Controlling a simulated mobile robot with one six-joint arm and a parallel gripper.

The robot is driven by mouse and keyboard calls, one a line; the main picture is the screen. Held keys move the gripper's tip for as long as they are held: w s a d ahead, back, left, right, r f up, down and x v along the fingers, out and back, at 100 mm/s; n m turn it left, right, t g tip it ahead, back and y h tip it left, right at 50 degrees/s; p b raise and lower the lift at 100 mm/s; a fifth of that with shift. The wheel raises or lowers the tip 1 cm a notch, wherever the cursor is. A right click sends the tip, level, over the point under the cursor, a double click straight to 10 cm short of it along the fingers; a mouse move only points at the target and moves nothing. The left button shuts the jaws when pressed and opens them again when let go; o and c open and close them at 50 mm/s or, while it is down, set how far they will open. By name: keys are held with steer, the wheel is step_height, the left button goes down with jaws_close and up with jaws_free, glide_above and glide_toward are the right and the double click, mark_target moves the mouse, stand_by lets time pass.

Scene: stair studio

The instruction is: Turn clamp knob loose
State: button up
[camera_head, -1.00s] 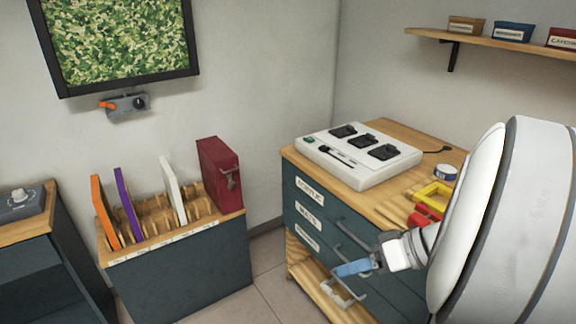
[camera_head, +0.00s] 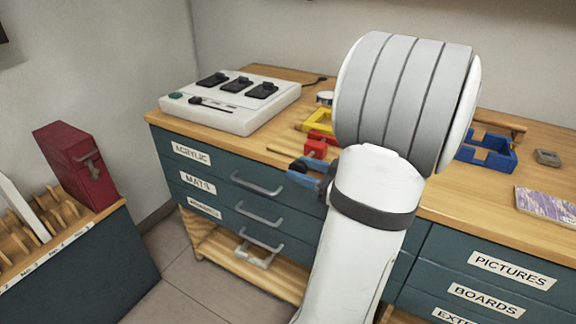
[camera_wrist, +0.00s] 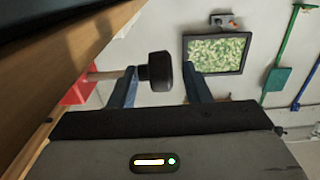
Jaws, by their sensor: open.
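The black clamp knob (camera_wrist: 158,72) shows in the wrist view, at the end of a short rod from a red clamp body (camera_wrist: 78,88). My gripper (camera_wrist: 158,64) is open, with one blue finger on each side of the knob. A gap shows between the knob and the right finger; the left finger is very close, and I cannot tell if it touches. In the head view the red clamp (camera_head: 319,143) sits at the bench's front edge, and my blue fingers (camera_head: 309,171) are just below it. My arm hides much of this area, and the knob is not clear there.
Drawer handles (camera_head: 257,183) stick out below my gripper. A maroon box (camera_head: 78,165) stands in the rack at left.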

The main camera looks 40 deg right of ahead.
mark_target(291, 167)
steer(key=shift+x, duration=1.7)
steer(key=shift+c, duration=0.4)
steer(key=shift+f, duration=0.1)
steer(key=c, duration=0.6)
steer(key=shift+a, duration=0.1)
steer(key=shift+c, duration=0.3)
